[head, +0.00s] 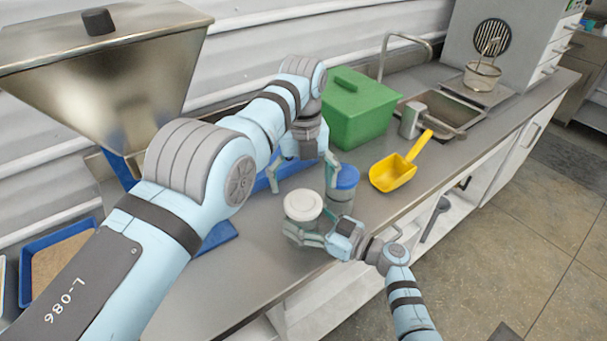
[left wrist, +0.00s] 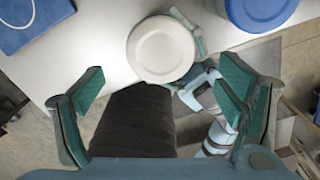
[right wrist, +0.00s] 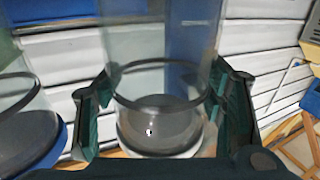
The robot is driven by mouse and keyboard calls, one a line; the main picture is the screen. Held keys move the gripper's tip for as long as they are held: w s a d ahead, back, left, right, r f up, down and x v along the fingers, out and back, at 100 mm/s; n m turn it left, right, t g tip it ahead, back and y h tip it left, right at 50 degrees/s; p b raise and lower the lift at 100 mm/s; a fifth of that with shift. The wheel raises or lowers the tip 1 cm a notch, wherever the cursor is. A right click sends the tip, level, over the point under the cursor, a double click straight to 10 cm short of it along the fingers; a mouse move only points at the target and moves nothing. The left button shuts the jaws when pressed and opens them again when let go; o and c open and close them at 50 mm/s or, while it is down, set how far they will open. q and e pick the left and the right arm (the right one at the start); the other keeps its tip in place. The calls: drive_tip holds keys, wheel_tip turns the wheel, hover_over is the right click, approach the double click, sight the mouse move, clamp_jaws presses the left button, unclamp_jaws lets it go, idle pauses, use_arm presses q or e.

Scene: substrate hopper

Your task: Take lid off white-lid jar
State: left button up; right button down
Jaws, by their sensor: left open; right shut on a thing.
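The jar with the round white lid (head: 303,205) stands near the counter's front edge. Its lid is on, and it also shows from above in the left wrist view (left wrist: 161,49). My right gripper (head: 308,235) is shut on this jar from the front. My left gripper (head: 302,168) is open and empty, pointing down above the counter. In the left wrist view the lid lies just beyond its spread fingers (left wrist: 163,92).
A blue-lidded jar (head: 346,180) stands close beside the white-lid jar. A yellow scoop (head: 393,173) and a green box (head: 358,108) are to the right. A steel hopper (head: 105,65) stands at the left.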

sight(302, 201)
use_arm(q)
wheel_tip(302, 201, down, 6)
drive_tip(key=shift+f, duration=0.1)
drive_tip(key=c, duration=1.2)
drive_tip(key=n, duration=0.8)
drive_tip(key=shift+n, duration=0.4)
drive_tip(key=n, duration=0.4)
drive_tip(key=shift+n, duration=0.4)
drive_tip(key=n, duration=0.4)
drive_tip(key=shift+n, duration=0.3)
drive_tip(key=n, duration=0.9)
drive_tip(key=shift+n, duration=0.4)
drive_tip(key=n, duration=0.4)
drive_tip(key=shift+n, duration=0.3)
drive_tip(key=n, duration=2.1)
drive_tip(key=shift+w, duration=0.1)
drive_tip(key=shift+r, duration=0.2)
